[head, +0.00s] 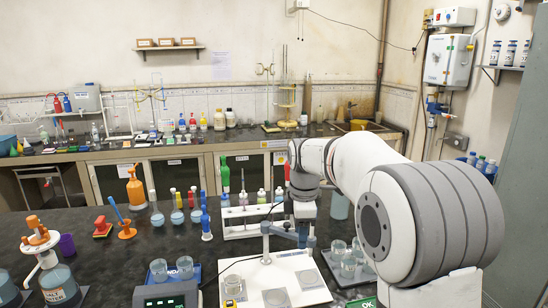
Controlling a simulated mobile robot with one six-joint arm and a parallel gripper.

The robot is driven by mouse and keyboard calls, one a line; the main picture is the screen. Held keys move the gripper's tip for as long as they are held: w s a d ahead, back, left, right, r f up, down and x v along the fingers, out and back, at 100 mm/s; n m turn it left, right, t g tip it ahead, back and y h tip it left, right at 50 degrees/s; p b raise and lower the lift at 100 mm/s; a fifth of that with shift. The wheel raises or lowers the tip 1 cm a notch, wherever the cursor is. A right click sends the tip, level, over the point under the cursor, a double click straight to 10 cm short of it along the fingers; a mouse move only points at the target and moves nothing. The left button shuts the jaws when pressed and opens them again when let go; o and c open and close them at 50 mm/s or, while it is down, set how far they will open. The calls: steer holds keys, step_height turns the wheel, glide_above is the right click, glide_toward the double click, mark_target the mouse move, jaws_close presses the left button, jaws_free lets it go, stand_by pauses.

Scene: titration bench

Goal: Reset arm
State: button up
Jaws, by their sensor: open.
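My arm reaches in from the right side of the head view, bends at its white elbow and points down at its end. My gripper (304,241) hangs small and dark below the wrist, over the back of the white stand plate (291,273). It is open, and I see nothing held in it. Its fingertips are small and partly merge with the grey-blue stand clamp (270,230) beside it. I cannot tell whether it touches the stand.
Glass beakers (232,287) stand on the plate, others (158,269) on a blue mat at left. A white rack (250,220) stands behind. More beakers (348,263) stand right of the plate. An orange-topped dispenser bottle (60,283) is at far left. Dark bench shows between items.

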steer(key=s+d+f+m+t, duration=0.1)
steer(key=s+d+m, duration=0.3)
steer(key=s+m, duration=0.5)
steer(key=s+d+f+m+t, duration=0.1)
steer(key=s+d+m, duration=0.3)
steer(key=s+m, duration=0.5)
steer(key=s+f, duration=0.1)
steer(key=s, duration=0.8)
steer(key=shift+s+d+f+t, duration=0.2)
steer(key=shift+s+t, duration=0.15)
steer(key=shift+t, duration=0.05)
